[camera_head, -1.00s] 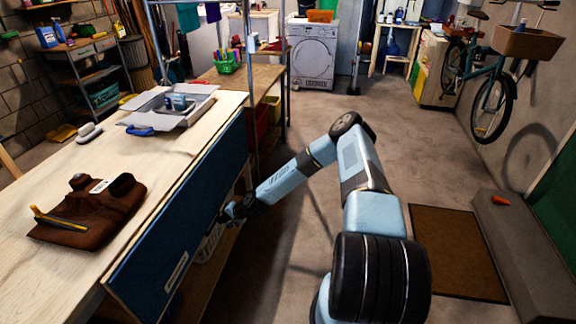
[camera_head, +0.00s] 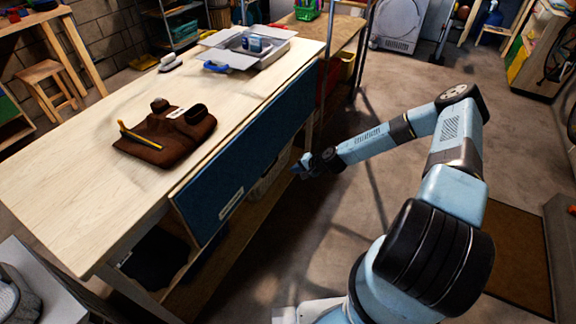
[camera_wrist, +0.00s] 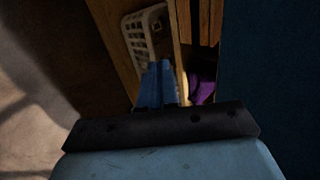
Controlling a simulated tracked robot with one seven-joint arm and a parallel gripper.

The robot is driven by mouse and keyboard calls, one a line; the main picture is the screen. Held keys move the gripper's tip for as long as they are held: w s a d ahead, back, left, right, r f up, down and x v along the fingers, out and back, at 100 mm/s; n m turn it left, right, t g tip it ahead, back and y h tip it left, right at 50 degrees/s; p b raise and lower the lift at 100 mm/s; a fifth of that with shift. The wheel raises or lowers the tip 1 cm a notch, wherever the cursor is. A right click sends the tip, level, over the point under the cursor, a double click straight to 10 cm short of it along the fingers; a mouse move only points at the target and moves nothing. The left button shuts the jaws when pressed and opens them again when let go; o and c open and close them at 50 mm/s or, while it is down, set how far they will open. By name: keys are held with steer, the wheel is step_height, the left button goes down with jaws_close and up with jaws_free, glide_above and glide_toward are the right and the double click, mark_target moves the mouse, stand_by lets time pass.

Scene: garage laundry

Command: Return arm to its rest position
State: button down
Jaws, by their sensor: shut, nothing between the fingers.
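My arm is bent, with its elbow raised at the right and its forearm reaching left and down toward the workbench. My gripper (camera_head: 300,167) is near the blue side panel (camera_head: 245,170) of the bench, below the level of the tabletop. In the wrist view the blue fingers (camera_wrist: 158,84) are together with nothing seen between them. Whether the gripper touches the bench cannot be told.
The wooden workbench (camera_head: 75,195) carries a brown leather tool pouch (camera_head: 165,138) and a grey open case (camera_head: 270,55). A white basket (camera_wrist: 143,35) and a purple item (camera_wrist: 201,88) lie beyond the fingers. Clear floor (camera_head: 400,85) is behind my arm.

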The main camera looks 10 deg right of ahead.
steer(key=s+d+r, duration=0.1)
steer(key=s+d, duration=0.2)
steer(key=d, duration=0.2)
steer(key=s+d+r+n+g+h, duration=0.1)
steer(key=d+r+n+g+h, duration=0.2)
steer(key=r, duration=0.7)
steer(key=s+d+r+n+h, duration=0.25)
steer(key=d+r, duration=0.25)
steer(key=r, duration=0.5)
steer(key=s+d+r+n+h, duration=0.1)
steer(key=s+r, duration=0.1)
steer(key=r, duration=0.8)
steer(key=s+d+r+h, duration=0.1)
steer(key=s+r+h, duration=0.1)
steer(key=r, duration=0.8)
steer(key=s+a+r+t, duration=0.1)
steer(key=s+a+r, duration=0.1)
steer(key=s+r, duration=1.25)
steer(key=s+a+r+t, duration=0.1)
steer(key=s+r+t, duration=0.1)
steer(key=s+r, duration=0.6)
steer(key=shift+s+r, duration=0.35)
steer(key=shift+s, duration=2.1)
